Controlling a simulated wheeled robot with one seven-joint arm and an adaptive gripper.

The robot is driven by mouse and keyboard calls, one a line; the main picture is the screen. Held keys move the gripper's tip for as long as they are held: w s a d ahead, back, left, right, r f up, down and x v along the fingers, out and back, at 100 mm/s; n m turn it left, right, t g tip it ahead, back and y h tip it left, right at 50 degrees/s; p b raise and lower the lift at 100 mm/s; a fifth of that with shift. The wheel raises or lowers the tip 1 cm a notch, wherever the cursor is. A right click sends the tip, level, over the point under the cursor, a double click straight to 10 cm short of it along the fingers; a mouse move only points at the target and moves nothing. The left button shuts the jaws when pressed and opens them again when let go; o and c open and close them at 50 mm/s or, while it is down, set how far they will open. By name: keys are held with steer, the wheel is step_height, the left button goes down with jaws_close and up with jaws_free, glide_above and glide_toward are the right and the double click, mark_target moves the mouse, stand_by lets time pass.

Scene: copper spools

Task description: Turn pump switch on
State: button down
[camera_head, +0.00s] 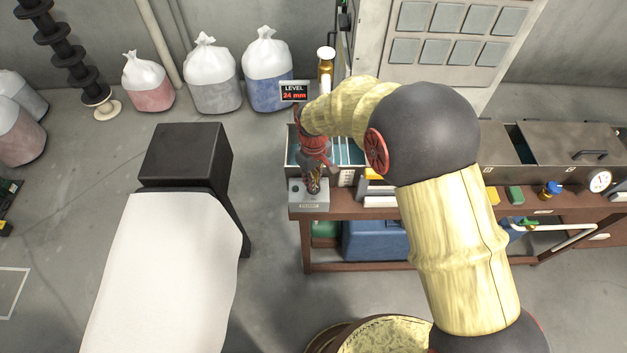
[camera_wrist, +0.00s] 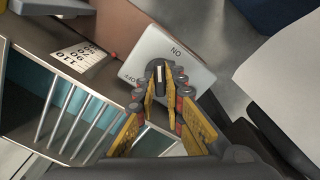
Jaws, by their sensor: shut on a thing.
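The pump switch is a pale grey box (camera_head: 308,197) at the left front end of the brown bench. It also shows in the wrist view (camera_wrist: 190,50), with upside-down ON and OFF lettering. Its dark knob (camera_wrist: 158,68) has a pale line, roughly upright in the wrist picture; I cannot tell which word it points to. My gripper (camera_wrist: 166,88), with yellow-padded fingers, is shut on the knob from both sides. In the head view my gripper (camera_head: 313,180) reaches down onto the box, hiding the knob's details.
A tank (camera_head: 291,152) with blue liquid and slats stands just behind the switch. A LEVEL display (camera_head: 293,92) reads 24 mm. A scale card (camera_wrist: 79,63) is beside the switch box. A black block (camera_head: 185,152) stands left of the bench. Filled bags (camera_head: 268,80) stand behind.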

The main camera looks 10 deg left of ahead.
steer(key=m, duration=0.3)
steer(key=shift+r+m, duration=0.1)
steer(key=shift+m, duration=2.1)
steer(key=c, duration=1.9)
jaws_free()
step_height(320, 180, up, 12)
steer(key=shift+f, duration=0.1)
